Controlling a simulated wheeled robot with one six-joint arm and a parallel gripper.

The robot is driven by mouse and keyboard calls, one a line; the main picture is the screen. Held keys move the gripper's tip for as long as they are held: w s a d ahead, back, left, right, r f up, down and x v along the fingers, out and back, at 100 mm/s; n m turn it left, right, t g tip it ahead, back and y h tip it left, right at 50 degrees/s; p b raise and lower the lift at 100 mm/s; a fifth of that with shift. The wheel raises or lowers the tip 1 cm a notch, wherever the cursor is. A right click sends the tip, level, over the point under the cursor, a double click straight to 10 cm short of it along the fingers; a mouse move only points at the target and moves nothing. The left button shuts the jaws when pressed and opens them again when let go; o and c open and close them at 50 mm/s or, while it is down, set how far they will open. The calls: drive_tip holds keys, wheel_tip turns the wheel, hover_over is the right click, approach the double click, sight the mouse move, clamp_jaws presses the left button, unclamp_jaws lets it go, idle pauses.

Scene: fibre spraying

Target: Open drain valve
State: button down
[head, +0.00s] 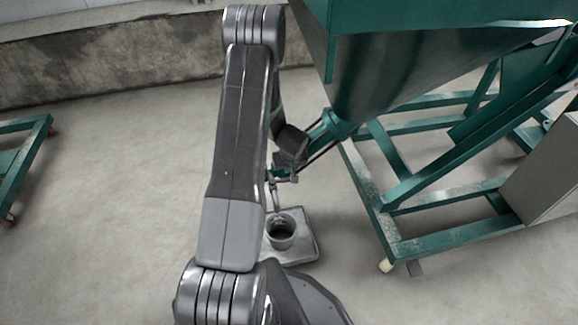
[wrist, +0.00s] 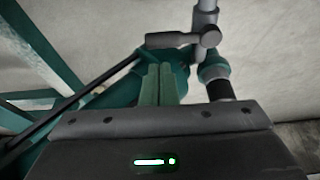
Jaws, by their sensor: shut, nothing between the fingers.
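The drain valve's grey lever handle (wrist: 172,40) lies crosswise in the wrist view, joined at its right end to a grey upright pipe (wrist: 205,20). The valve and its downpipe show small in the head view (head: 274,192), below the teal hopper's outlet. My gripper (wrist: 157,84) is shut and empty, its two fingers side by side. In the wrist view the fingertips are just below the handle; I cannot tell whether they touch it. In the head view my arm hides part of the gripper and valve.
The teal hopper (head: 400,75) and its frame (head: 450,238) stand to the right. A grey bucket (head: 281,232) sits on a flat metal base (head: 308,243) below the downpipe. A teal trolley (head: 24,150) is at the left edge. Floor between is clear.

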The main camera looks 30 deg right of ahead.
drive_tip(key=shift+b+x, duration=0.3)
drive_tip(key=shift+x, duration=1.4)
